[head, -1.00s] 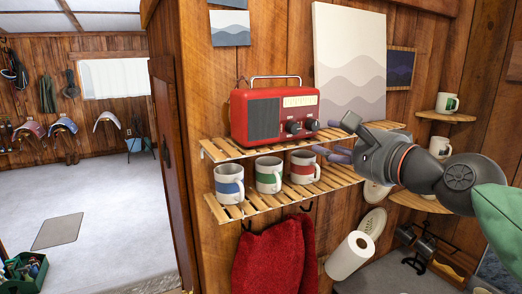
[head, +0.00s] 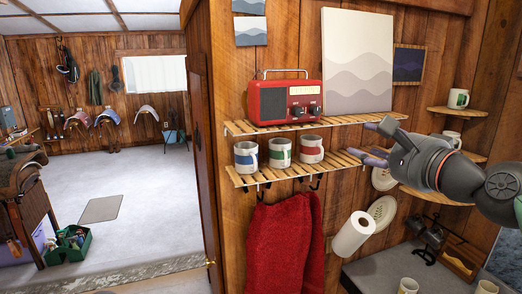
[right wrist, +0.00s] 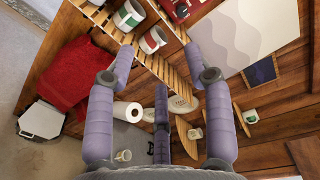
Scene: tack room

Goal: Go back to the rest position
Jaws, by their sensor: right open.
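My right gripper (head: 374,142) is open and empty, at the right end of the wall shelves in the head view. In the right wrist view its purple fingers (right wrist: 161,125) are spread with nothing between them. Three striped mugs stand in a row on the lower slatted shelf (head: 325,161): a blue-banded mug (head: 246,157), a green-banded mug (head: 280,151) and a red-banded mug (head: 310,149). The gripper is right of the red-banded mug and apart from it. A red radio (head: 284,102) stands on the upper slatted shelf (head: 350,119). My left gripper is not in view.
A red towel (head: 283,245) hangs under the shelves, with a paper towel roll (head: 353,235) to its right. Small corner shelves (head: 458,111) with mugs are at the right. A counter (head: 375,270) lies below. Open floor (head: 150,195) is at the left, past a doorway.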

